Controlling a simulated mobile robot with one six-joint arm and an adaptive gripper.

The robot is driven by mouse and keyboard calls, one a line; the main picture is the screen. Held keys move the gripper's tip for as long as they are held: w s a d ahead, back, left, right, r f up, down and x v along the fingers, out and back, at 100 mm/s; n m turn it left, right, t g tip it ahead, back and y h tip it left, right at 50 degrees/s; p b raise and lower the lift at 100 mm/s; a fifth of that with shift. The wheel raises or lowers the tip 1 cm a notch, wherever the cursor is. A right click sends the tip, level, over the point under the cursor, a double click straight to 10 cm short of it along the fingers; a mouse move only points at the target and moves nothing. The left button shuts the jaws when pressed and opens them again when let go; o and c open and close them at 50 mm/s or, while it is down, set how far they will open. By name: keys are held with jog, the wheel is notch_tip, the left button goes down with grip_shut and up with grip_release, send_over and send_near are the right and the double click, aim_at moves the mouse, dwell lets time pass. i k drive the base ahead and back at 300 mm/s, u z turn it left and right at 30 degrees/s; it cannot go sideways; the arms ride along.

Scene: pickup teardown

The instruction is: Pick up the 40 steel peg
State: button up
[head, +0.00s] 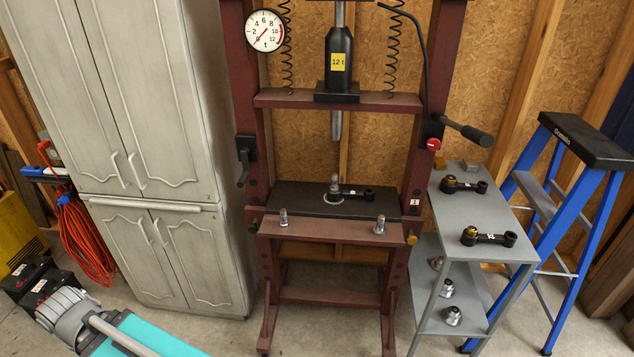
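Several small steel pieces are in the head view, and I cannot read a 40 on any of them. One steel peg (283,217) stands upright at the left of the press's front beam. Another steel peg (380,225) stands upright at its right. A steel piece (334,186) stands on the black press bed below the ram, beside a black link arm (356,193). More steel pieces (447,288) sit on the lower shelf of the grey side table. I cannot tell which is the 40 peg.
The dark red press frame (340,290) stands in the middle. A grey table (490,215) with two black link arms is at its right, then a blue stepladder (590,210). A grey cabinet (140,130) is left. Bare concrete floor shows in front of the cabinet and press.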

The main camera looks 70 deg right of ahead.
aim_at(334, 188)
jog(key=u, duration=0.15)
jog(key=k, duration=1.5)
jog(key=z, duration=0.95)
jog(key=i, duration=0.8)
jog(key=z, duration=0.05)
